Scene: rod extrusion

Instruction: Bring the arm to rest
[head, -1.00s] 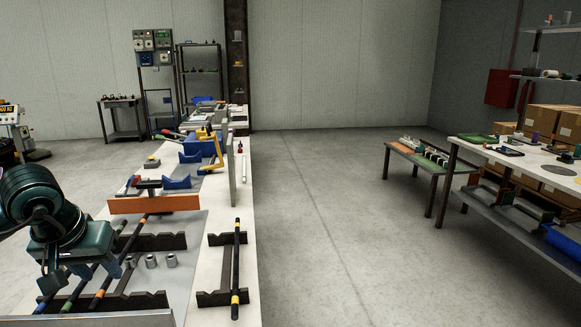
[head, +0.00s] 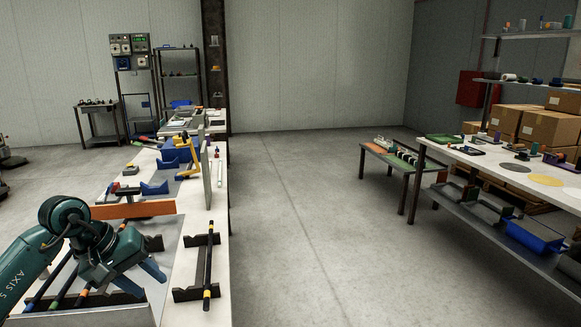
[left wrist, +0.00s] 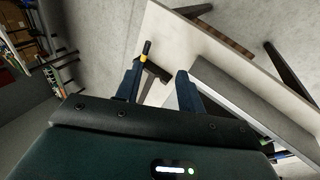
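My left gripper (head: 142,277) is above the near end of the workbench, over the left rack area. Its two blue fingers are apart. The left wrist view shows the left gripper (left wrist: 158,88) open, with nothing between the fingertips. A black rod (head: 208,262) with an orange-yellow band lies on a dark rack (head: 183,294) to the right of the gripper. Its banded end also shows farther off in the left wrist view (left wrist: 146,49). Banded rods (head: 66,280) lie on the left rack, partly hidden by my arm. My right gripper is not in view.
An orange-brown board (head: 133,210) stands across the workbench behind the gripper. Blue cradles (head: 155,188) and a grey upright panel (head: 207,180) stand farther back.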

